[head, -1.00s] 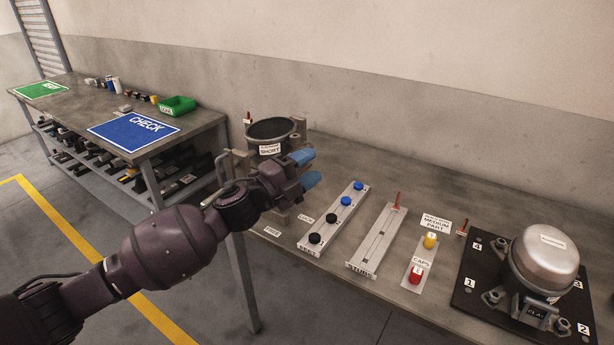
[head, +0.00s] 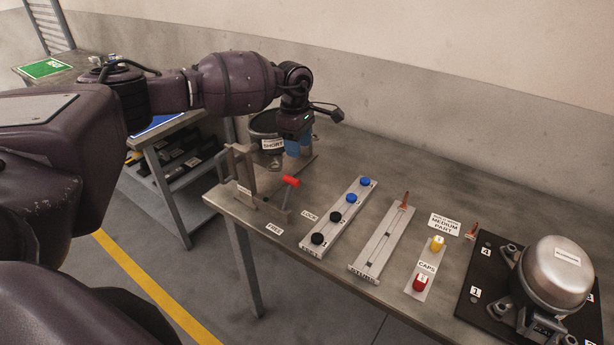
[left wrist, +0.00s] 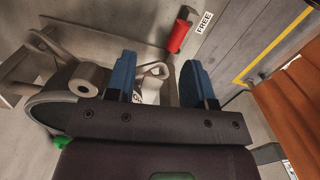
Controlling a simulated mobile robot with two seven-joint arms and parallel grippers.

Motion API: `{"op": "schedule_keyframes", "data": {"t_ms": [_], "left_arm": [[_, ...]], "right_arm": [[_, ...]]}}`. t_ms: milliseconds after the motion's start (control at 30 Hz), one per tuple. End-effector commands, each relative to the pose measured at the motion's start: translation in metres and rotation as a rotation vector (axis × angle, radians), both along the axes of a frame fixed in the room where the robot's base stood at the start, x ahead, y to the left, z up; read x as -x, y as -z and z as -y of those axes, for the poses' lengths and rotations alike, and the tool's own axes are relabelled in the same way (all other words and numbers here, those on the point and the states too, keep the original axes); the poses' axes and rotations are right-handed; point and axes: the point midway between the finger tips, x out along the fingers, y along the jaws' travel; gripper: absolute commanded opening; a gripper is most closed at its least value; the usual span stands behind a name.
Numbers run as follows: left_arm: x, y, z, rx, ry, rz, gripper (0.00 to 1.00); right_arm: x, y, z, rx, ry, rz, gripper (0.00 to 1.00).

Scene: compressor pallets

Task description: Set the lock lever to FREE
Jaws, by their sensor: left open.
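The lock lever (head: 288,192) has a red grip and stands on the table in front of the fixture, between the FREE label (head: 274,229) and the LOCK label (head: 309,216). Its red grip also shows in the left wrist view (left wrist: 179,36), close to the FREE label (left wrist: 204,20). My left gripper (head: 298,147) points down above the table, behind the lever and beside the dark SHORT bin (head: 264,127). In the left wrist view its blue fingers (left wrist: 158,82) are apart and empty, with the red grip beyond them. My right gripper is out of view.
Right of the lever lie a rail with black and blue caps (head: 337,220), a STUBS rail (head: 381,243) and a CAPS strip (head: 424,268). A silver compressor (head: 552,272) stands on a black pallet at the right. Grey fixture posts (head: 240,165) stand left of the lever.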

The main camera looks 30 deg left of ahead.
Motion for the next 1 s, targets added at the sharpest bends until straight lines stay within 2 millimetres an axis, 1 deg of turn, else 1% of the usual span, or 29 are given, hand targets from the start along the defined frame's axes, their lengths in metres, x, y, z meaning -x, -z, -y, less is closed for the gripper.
{"op": "schedule_keyframes", "data": {"t_ms": [33, 100, 233, 367, 467, 800, 1000], "left_arm": [[0.005, 0.000, -0.006, -0.036, 0.041, -0.029, 0.48], [0.011, -0.001, -0.011, -0.067, 0.094, -0.067, 0.48], [0.016, 0.000, -0.012, -0.072, 0.151, -0.092, 0.48], [0.017, 0.008, -0.012, -0.069, 0.160, -0.092, 0.48], [0.018, 0.020, -0.011, -0.068, 0.159, -0.092, 0.48], [0.024, 0.077, -0.011, -0.067, 0.157, -0.090, 0.48], [0.026, 0.099, -0.012, -0.066, 0.157, -0.089, 0.48]], "right_arm": [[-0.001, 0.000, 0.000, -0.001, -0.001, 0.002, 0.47], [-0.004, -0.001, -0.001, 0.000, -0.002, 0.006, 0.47], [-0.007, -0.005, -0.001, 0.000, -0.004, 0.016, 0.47], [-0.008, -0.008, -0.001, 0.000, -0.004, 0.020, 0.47], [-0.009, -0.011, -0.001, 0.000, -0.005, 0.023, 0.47], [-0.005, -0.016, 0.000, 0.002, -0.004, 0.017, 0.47], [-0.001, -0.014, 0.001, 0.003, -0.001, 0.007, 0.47]]}}
